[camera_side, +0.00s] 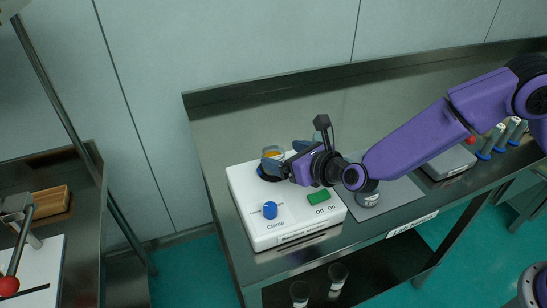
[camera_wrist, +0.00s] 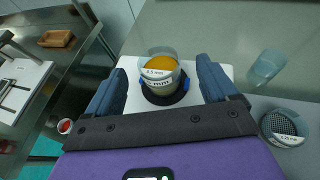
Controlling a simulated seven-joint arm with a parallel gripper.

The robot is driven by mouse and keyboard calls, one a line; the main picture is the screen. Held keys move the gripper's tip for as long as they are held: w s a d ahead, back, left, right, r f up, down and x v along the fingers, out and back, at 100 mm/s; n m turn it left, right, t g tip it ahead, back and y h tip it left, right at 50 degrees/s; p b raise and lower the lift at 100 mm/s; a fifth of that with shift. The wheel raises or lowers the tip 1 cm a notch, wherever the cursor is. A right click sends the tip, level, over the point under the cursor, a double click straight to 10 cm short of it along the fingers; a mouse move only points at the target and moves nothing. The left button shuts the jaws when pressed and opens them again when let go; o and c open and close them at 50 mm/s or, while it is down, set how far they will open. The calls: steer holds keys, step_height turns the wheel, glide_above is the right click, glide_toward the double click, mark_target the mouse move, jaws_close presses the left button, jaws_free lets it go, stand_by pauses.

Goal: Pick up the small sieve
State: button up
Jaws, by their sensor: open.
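A small round sieve (camera_wrist: 160,65) with a white millimetre label and orange material inside sits on top of another labelled ring (camera_wrist: 160,86) on the black round seat of the white vibrating machine (camera_side: 255,222). In the side view the stack (camera_side: 272,158) is partly hidden by my gripper. My gripper (camera_wrist: 160,70) is open, with one blue-grey finger on each side of the stack and visible gaps between. In the side view my gripper (camera_side: 284,160) is low at the back of the machine.
The machine has a blue clamp knob (camera_side: 270,210) and a green switch (camera_side: 319,197). Another sieve with mesh (camera_wrist: 284,124) lies on a grey mat at right. A clear cup (camera_wrist: 267,66) stands behind it. Bench room behind the machine is free.

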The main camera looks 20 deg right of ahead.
mark_target(266, 151)
steer(key=shift+f+x, duration=0.2)
steer(key=shift+x, duration=2.3)
steer(key=shift+s+a, duration=0.15)
steer(key=c, duration=1.1)
